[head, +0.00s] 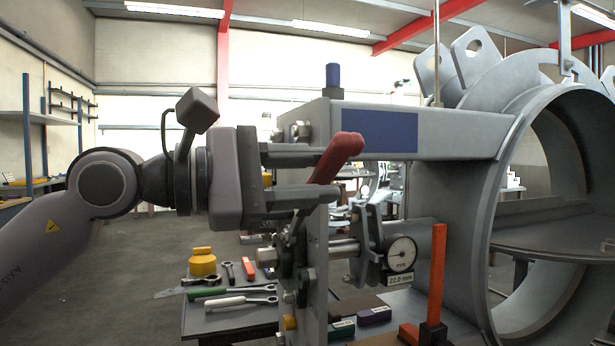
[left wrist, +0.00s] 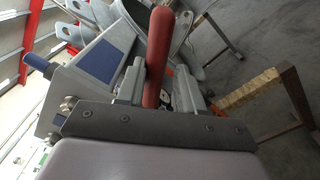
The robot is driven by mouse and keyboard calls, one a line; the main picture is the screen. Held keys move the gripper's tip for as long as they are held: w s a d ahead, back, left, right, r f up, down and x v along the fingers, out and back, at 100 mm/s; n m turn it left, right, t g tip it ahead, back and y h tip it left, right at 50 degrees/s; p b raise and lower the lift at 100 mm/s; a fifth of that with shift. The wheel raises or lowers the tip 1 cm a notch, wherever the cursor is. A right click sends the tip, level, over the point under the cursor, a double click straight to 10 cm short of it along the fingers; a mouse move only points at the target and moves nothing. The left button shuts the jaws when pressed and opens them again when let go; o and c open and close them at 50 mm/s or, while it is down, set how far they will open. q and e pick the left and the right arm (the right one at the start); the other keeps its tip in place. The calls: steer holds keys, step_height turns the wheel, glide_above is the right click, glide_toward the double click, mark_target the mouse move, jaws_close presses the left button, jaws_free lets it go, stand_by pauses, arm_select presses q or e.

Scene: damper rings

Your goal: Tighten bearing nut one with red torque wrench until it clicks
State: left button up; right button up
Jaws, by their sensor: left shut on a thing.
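The red torque wrench (head: 342,152) has its red handle between the fingers of my left gripper (head: 328,173), which is shut on it. The handle slants, upper end to the right, and its grey shaft runs down towards the bolted plate (head: 316,262). In the left wrist view the red handle (left wrist: 158,55) stands between the two fingers. Metal fittings and a horizontal rod (head: 335,248) show at the plate, below the gripper. I cannot make out bearing nut one or whether the wrench head sits on it. My right gripper is not in view.
A dial gauge (head: 401,253) labelled 22.0 mm sits right of the plate. A big grey ring (head: 505,200) and a beam with a blue panel (head: 375,131) take up the right. An orange-red post (head: 437,275) stands in front.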

arm_select(q)
steer(key=shift+w+r+p, duration=0.1)
steer(key=shift+r+p, duration=0.1)
steer(key=shift+p, duration=0.2)
steer(key=r+p, duration=0.1)
steer(key=w+n+p, duration=0.1)
steer(key=r, duration=0.1)
steer(key=shift+w+a+r+n+p, duration=0.3)
steer(key=shift+a+r+n+p, duration=0.05)
steer(key=shift+n+p, duration=0.05)
stand_by(0.4)
steer(key=shift+s+f+b, duration=0.1)
steer(key=shift+b, duration=0.25)
